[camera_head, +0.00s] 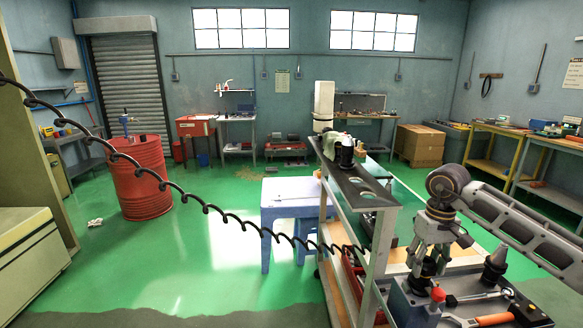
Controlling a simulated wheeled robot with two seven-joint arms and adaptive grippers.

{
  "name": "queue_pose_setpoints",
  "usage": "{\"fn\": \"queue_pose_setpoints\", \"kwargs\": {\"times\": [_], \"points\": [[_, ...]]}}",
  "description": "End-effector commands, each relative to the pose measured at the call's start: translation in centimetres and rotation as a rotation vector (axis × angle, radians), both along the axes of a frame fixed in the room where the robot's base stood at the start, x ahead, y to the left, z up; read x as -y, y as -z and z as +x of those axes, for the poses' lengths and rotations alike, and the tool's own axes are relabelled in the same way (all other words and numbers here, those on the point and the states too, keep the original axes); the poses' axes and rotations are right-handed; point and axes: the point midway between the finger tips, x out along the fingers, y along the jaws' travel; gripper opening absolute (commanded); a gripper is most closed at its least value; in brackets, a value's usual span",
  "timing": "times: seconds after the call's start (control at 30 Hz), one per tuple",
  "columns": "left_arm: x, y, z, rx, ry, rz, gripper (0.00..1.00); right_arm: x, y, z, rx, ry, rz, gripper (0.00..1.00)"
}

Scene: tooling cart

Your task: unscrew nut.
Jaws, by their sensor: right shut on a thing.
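My right gripper (428,262) reaches down from the arm at the right to the front of the tooling cart. It is shut on what appears to be the nut, at the top of a dark tool holder (425,282). The fingers hide most of the nut, so I cannot tell whether it is still on the threads. A second, cone-shaped dark tool holder (494,264) stands upright to the right, apart from the gripper. My left gripper is not in view.
A red-topped piece (437,296), a wrench (480,297) and an orange-handled tool (494,318) are close by on the cart top. The cart's raised shelf (362,187) stands behind. A black coiled cable (207,207) crosses the view.

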Motion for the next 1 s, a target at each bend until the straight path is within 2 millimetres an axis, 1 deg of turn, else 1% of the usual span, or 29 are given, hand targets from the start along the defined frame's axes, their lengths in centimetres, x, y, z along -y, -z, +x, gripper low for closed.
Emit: {"fn": "queue_pose_setpoints", "kwargs": {"times": [0.6,0.9,0.93,1.0], "points": [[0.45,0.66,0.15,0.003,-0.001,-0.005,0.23,0.00,0.06,0.00,0.000,-0.328,0.000,0.09],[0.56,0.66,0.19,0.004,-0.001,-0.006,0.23,0.00,0.03,0.00,-0.001,-0.349,0.000,0.09],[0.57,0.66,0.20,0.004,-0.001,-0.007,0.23,0.00,0.03,0.00,-0.001,-0.349,0.000,0.49],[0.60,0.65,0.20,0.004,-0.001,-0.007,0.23,0.00,0.03,0.00,-0.001,-0.349,0.000,0.58]]}}
